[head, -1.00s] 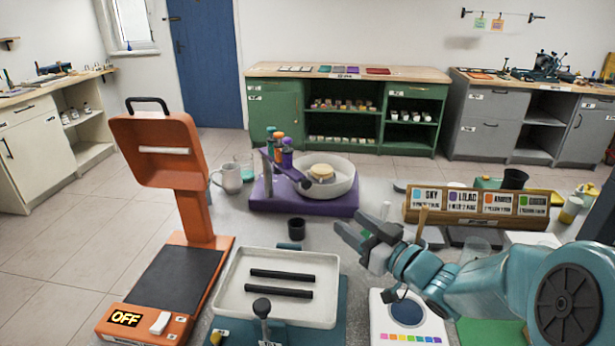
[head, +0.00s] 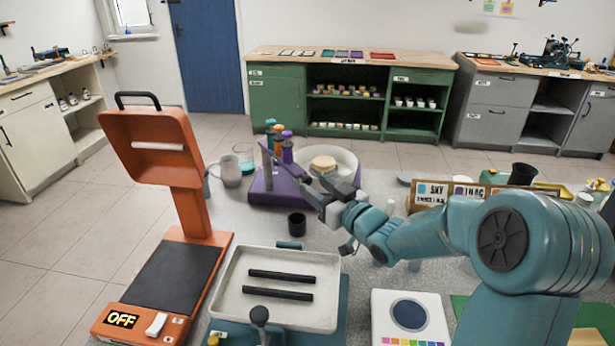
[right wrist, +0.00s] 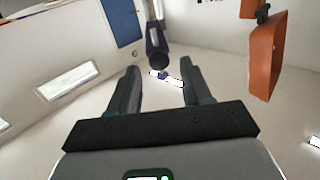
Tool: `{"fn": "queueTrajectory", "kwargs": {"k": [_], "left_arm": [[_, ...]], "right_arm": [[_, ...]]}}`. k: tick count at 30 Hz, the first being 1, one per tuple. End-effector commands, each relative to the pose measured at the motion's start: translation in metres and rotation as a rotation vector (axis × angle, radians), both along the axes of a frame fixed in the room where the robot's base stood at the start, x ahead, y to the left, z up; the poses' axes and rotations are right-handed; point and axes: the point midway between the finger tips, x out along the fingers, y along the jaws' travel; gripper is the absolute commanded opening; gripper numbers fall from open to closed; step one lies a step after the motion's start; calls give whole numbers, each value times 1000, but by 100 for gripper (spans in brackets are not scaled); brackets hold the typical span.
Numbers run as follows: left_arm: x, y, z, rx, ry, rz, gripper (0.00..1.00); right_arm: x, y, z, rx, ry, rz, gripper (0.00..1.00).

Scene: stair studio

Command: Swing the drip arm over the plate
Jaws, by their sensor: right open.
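The purple drip stand (head: 262,186) is at the back of the table, with several coloured bottles on top. Its drip arm (head: 284,168) slopes down to the right, in front of the white round plate (head: 347,160). A cream round piece (head: 323,163) sits in the plate. My right gripper (head: 330,192) is open at the front of the stand, near the arm's outer end, which its fingers partly hide. In the right wrist view the arm's dark round knob (right wrist: 158,61) shows between and just beyond the fingertips. Contact cannot be told. My left gripper is not in view.
An orange press-like machine (head: 190,240) reading OFF stands at the left. A white tray (head: 236,300) with two black bars is at the front. A small black cup (head: 296,223) stands below my gripper; a mug (head: 230,170) is left of the stand. A label board (head: 428,193) is at the right.

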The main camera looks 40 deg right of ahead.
Motion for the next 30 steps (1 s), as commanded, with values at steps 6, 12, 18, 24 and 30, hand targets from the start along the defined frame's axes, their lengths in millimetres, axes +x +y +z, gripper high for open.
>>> {"fn": "queueTrajectory", "kwargs": {"k": [6,12,18,24,30], "left_arm": [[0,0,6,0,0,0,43],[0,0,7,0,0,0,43],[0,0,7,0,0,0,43],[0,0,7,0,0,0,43],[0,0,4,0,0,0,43]], "right_arm": [[35,-5,1,0,-1,1,48],[45,-7,0,0,0,0,48],[45,-7,0,0,0,-1,48],[45,-7,0,0,0,1,0],[43,-24,-1,-1,-2,-3,0]]}}
